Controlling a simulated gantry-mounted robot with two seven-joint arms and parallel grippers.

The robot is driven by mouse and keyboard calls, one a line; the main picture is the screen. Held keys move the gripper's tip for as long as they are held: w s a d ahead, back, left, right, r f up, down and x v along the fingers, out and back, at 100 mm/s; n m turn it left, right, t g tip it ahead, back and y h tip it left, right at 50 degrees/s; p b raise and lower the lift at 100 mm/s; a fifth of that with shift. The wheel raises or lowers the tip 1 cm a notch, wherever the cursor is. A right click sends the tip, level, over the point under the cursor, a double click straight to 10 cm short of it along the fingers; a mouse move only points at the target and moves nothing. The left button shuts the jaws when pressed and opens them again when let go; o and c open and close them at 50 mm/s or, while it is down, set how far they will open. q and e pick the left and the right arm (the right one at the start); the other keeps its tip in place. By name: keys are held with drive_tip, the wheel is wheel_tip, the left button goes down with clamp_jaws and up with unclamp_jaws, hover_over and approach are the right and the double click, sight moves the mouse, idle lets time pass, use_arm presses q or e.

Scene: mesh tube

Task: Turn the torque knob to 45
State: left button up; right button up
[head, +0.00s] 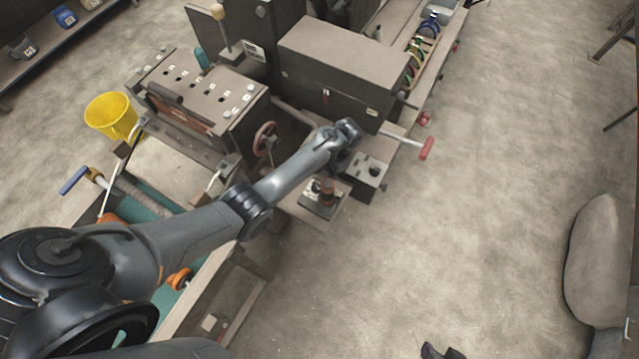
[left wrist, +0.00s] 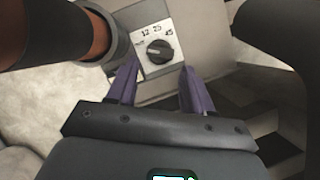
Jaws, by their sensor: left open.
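The torque knob (left wrist: 160,51) is a round black dial on a white plate (left wrist: 149,67) marked 12, 25 and 45. It has a small pale mark towards its left side; I cannot tell exactly which setting it points to. My left gripper (left wrist: 158,64) is open, with its purple fingers spread to the left and right of the plate's lower part. Nothing is between the fingers, and I see no contact with the knob. In the head view, my left arm reaches over the machine and its wrist hides most of the gripper. My right gripper is not clearly seen.
In the wrist view, an orange-brown cylinder with a grey collar (left wrist: 110,36) stands close at the left. In the head view, a red-handled lever (head: 427,148), a handwheel (head: 266,138) and a long grey box (head: 340,65) surround the wrist.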

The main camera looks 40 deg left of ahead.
sight(318, 185)
use_arm(q)
drive_tip(key=shift+b+x, duration=0.95)
drive_tip(key=shift+x, duration=1.2)
use_arm(e)
drive_tip(key=shift+f, duration=1.3)
use_arm(q)
drive_tip(key=shift+c, duration=0.5)
drive_tip(key=c, duration=0.7)
drive_tip(key=shift+s+d+r+m+y+p, duration=0.1)
drive_tip(key=shift+m+y+p, duration=0.1)
drive_tip(key=shift+m+p, duration=0.35)
drive_tip(key=shift+r+m+y+p, duration=0.2)
drive_tip(key=shift+m+p, duration=0.25)
drive_tip(key=shift+p, duration=0.15)
drive_tip(key=shift+f+m, duration=0.15)
drive_tip(key=shift+m, duration=0.25)
drive_tip(key=shift+d+f, duration=0.1)
drive_tip(key=shift+f, duration=0.05)
use_arm(e)
wheel_tip(318, 185, up, 2)
drive_tip(key=shift+r, duration=0.25)
use_arm(q)
drive_tip(key=o, duration=0.8)
